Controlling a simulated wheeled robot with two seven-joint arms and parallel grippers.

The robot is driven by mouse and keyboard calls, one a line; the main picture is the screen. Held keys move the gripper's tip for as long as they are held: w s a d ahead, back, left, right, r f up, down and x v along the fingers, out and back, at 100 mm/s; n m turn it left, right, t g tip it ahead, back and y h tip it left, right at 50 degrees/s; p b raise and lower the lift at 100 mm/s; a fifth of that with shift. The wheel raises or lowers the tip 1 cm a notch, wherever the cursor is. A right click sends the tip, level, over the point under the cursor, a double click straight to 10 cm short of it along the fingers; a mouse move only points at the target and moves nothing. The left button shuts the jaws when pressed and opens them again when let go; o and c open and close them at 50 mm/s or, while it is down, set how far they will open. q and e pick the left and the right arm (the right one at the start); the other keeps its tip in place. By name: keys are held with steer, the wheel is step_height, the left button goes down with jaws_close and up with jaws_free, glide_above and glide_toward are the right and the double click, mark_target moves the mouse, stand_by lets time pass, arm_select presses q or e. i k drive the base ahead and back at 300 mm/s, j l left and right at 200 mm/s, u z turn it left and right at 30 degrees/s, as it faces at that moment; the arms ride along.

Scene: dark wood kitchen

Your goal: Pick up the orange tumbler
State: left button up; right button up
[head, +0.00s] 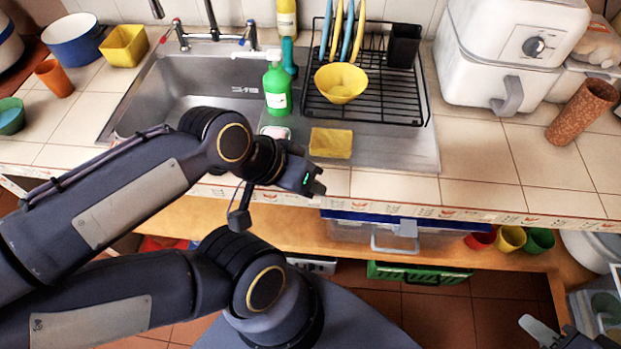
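An orange tumbler (54,78) stands on the tiled counter at the far left, beside the sink. My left gripper (319,180) is over the counter's front edge near the picture's middle, well to the right of the tumbler and apart from it. Nothing shows in its short fingers, but their gap is too small to judge. My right gripper (540,330) is partly in view at the bottom right corner, low and far from the tumbler; its fingers are mostly cut off.
A yellow square bowl (124,46), blue-white pot (75,40) and green bowl (10,116) are around the tumbler. The sink (205,85), green bottle (277,88), dish rack (385,95) and yellow sponge (331,143) lie rightward. A brown-orange cylinder (582,112) stands tilted-looking at right.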

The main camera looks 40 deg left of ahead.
mark_target(56, 80)
steer(key=k+u, duration=0.1)
steer(key=u, duration=1.95)
